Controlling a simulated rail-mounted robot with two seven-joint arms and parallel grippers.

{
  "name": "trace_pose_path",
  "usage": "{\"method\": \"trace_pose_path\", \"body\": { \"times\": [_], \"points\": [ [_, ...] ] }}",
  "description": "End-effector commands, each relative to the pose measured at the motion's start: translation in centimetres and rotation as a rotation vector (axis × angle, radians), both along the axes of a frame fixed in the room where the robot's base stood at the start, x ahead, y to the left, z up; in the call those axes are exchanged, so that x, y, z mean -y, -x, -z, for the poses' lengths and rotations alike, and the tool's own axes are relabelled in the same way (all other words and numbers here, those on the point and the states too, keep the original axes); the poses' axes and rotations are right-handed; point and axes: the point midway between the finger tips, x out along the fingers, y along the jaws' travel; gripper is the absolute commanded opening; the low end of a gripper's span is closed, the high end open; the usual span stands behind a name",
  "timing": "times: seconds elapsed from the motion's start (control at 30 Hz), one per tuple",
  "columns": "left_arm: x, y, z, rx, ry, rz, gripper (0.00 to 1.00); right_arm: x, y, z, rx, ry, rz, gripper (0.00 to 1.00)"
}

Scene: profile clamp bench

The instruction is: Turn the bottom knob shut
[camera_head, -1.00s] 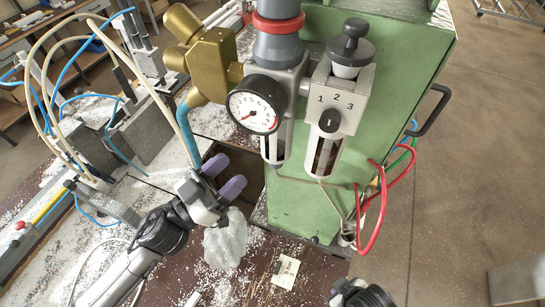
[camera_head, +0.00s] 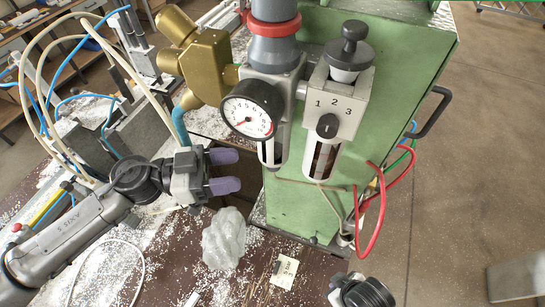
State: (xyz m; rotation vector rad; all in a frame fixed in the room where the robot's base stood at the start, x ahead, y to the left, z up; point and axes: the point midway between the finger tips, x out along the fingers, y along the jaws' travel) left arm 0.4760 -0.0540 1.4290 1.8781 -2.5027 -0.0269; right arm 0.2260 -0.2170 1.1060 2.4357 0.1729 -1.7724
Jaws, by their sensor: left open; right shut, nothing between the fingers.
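A regulator and filter unit is fixed to the green cabinet. A small dark knob (camera_head: 327,126) with a white mark sits below the numbers 1, 2, 3, its mark roughly upright. A larger dark knob (camera_head: 349,48) stands on top. I cannot tell for sure which one counts as the bottom knob. My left gripper (camera_head: 232,172) is open and empty, its purple fingertips pointing right, left of and below the gauge, apart from both knobs. My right gripper (camera_head: 344,280) is at the bottom edge, well below the knobs; its fingers are hardly visible, and it is shut and empty.
A round pressure gauge (camera_head: 252,108) and a brass fitting (camera_head: 207,66) stand left of the knobs. Red hose (camera_head: 371,225) loops at the right of the green cabinet (camera_head: 394,110). A crumpled clear bag (camera_head: 224,240) and a paper tag (camera_head: 285,271) lie on the bench.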

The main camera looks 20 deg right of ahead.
Motion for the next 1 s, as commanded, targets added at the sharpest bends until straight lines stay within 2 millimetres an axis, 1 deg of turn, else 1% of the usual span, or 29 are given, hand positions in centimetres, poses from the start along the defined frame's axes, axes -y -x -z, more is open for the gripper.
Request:
{"method": "trace_pose_path", "body": {
  "times": [0.03,0.2,0.3,0.43,0.6,0.7,1.0],
  "points": [
    [1.0,0.4,-0.3,-0.001,0.0,0.004,0.55,0.0,0.0,-0.6,0.0,-0.002,0.002,0.0],
    [3.9,1.2,-0.3,-0.001,0.001,0.002,0.55,-0.1,0.0,-1.5,-0.001,-0.004,0.003,0.0],
    [5.3,1.6,-0.2,0.0,0.001,0.002,0.55,-0.1,0.0,-1.9,-0.001,-0.005,0.004,0.0],
    [6.7,2.0,-0.1,-0.001,0.001,0.0,0.55,-0.1,0.0,-2.3,-0.001,-0.004,0.003,0.0],
    [7.7,2.2,0.0,0.0,0.0,-0.001,0.55,-0.1,0.0,-2.6,0.0,-0.002,0.001,0.0],
    [8.0,2.3,0.0,0.001,0.0,-0.001,0.55,0.0,0.0,-2.6,-0.001,0.0,0.0,0.0],
    [8.1,2.3,0.0,0.001,0.0,-0.001,0.55,0.2,0.0,-2.6,0.0,0.007,-0.004,0.0]
  ]
}}
